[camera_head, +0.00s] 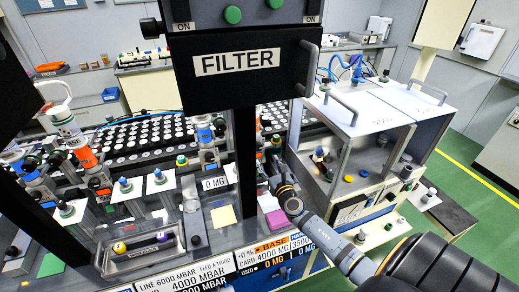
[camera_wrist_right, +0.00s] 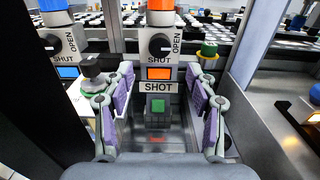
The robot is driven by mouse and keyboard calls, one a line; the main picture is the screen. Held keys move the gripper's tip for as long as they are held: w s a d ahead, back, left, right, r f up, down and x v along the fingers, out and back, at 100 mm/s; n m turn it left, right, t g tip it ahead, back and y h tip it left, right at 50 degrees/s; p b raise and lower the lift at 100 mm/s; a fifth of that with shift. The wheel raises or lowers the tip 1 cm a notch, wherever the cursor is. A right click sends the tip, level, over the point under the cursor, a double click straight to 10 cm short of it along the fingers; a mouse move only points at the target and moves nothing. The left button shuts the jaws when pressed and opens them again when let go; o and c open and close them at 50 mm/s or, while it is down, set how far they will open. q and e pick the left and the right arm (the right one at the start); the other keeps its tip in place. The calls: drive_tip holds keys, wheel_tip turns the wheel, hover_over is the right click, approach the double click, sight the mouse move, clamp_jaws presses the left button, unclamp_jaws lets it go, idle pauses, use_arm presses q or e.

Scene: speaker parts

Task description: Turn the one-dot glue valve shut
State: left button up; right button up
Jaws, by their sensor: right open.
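In the right wrist view, a valve knob (camera_wrist_right: 160,44) is black and round on a grey block under an orange top, with OPEN beside it and SHUT below. A second black knob (camera_wrist_right: 53,42) with the same words sits to its left under a blue top. I cannot make out dots on either, or which way they are turned. My right gripper (camera_wrist_right: 160,90) is open and empty, its purple-padded fingers spread below the orange-topped valve, either side of its SHOT label. In the head view, this gripper (camera_head: 272,170) is small and partly hidden. My left gripper is not in view.
An orange display (camera_wrist_right: 159,73) and a green button (camera_wrist_right: 159,106) sit under the valve. A glass-fronted cabinet (camera_head: 365,105) stands right.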

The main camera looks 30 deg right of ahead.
sight(259, 148)
drive_tip(key=b+x, duration=0.1)
drive_tip(key=x, duration=0.8)
drive_tip(key=shift+w+d+f, duration=0.1)
drive_tip(key=shift+w, duration=0.25)
drive_tip(key=c, duration=1.2)
